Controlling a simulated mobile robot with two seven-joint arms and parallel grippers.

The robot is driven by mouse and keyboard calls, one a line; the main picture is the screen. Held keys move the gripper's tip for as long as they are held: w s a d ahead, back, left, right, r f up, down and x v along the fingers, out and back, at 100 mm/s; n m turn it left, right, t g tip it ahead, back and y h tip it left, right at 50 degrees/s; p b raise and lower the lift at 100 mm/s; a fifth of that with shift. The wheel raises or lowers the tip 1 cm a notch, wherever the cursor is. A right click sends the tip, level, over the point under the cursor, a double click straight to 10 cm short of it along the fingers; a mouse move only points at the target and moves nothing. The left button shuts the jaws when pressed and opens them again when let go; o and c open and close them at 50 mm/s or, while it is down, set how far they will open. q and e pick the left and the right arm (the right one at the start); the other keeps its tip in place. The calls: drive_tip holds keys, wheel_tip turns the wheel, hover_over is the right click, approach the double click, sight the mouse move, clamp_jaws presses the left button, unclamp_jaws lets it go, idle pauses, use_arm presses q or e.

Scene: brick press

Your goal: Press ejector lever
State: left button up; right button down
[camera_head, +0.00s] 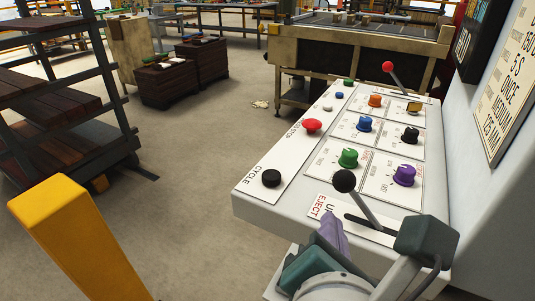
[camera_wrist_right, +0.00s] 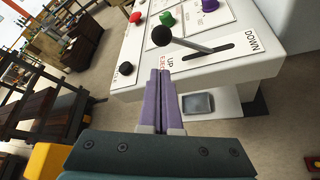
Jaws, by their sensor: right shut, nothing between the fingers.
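The ejector lever has a black ball knob (camera_head: 344,180) on a grey rod, at the near end of the control panel. The rod rises from a dark slot in a white plate (camera_head: 317,204) marked EJECT and UP. In the right wrist view the knob (camera_wrist_right: 162,36) leans toward the UP end, and DOWN is printed at the slot's other end. My right gripper (camera_head: 328,216) has purple fingers, shut and empty. They are in front of the lever plate, below the knob in the picture, and appear apart from the knob. My left gripper is out of view.
The panel also carries a black CYCLE button (camera_head: 271,178), a red button (camera_head: 312,125), several coloured knobs and a red-tipped lever (camera_head: 388,67). A wall with a sign (camera_head: 510,85) bounds the right. A yellow post (camera_head: 75,240) and a shelf rack (camera_head: 70,110) stand left.

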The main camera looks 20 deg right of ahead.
sight(356, 200)
idle(0.3)
drive_tip(key=b+x, duration=0.1)
drive_tip(key=x, duration=0.9)
drive_tip(key=shift+d, duration=0.1)
